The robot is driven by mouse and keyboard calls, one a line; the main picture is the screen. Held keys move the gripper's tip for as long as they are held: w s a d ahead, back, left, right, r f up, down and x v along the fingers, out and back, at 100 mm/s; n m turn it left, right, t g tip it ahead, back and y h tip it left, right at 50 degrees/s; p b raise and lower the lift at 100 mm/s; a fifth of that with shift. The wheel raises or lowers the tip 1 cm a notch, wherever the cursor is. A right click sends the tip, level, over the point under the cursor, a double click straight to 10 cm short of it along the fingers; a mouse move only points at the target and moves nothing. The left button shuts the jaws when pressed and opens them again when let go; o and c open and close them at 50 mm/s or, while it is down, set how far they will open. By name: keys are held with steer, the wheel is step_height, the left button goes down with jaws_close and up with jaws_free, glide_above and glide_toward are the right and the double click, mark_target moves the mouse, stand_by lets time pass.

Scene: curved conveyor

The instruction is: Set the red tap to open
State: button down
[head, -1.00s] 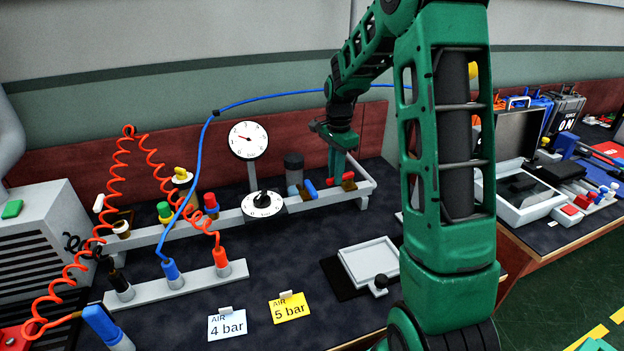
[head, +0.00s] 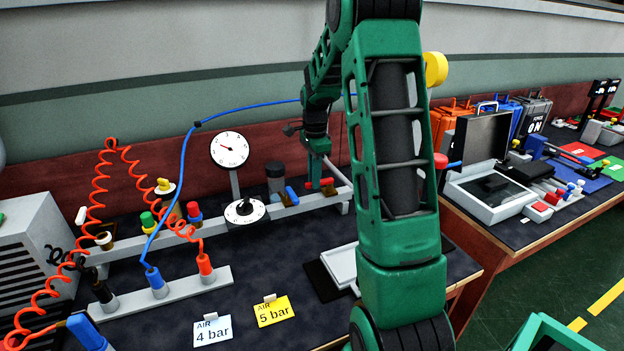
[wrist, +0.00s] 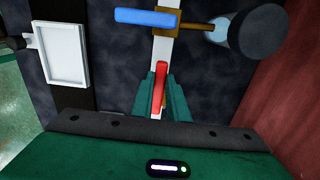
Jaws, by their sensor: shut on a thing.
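The red tap's handle (wrist: 160,84) shows in the wrist view, upright in the picture and running along the white rail. My gripper (wrist: 160,92) is shut on it, with one green finger on each side. In the head view the red tap (head: 327,182) sits near the right end of the rail, and my gripper (head: 315,184) reaches down onto it from above. The fingers hide part of the tap, and its body is hidden in the wrist view.
A blue tap handle (wrist: 146,17) lies across the rail close by, with a dark cylinder (wrist: 258,32) beside it. A dial (head: 244,212) and a gauge (head: 229,149) stand left along the rail. A white tray (wrist: 66,55) lies in front.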

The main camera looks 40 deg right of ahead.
steer(key=c, duration=1.8)
jaws_free()
steer(key=shift+w+a+r, duration=0.1)
steer(key=shift+w, duration=0.05)
steer(key=shift+c, duration=0.2)
steer(key=shift+o, duration=0.6)
step_height(320, 180, up, 11)
steer(key=shift+f, duration=0.2)
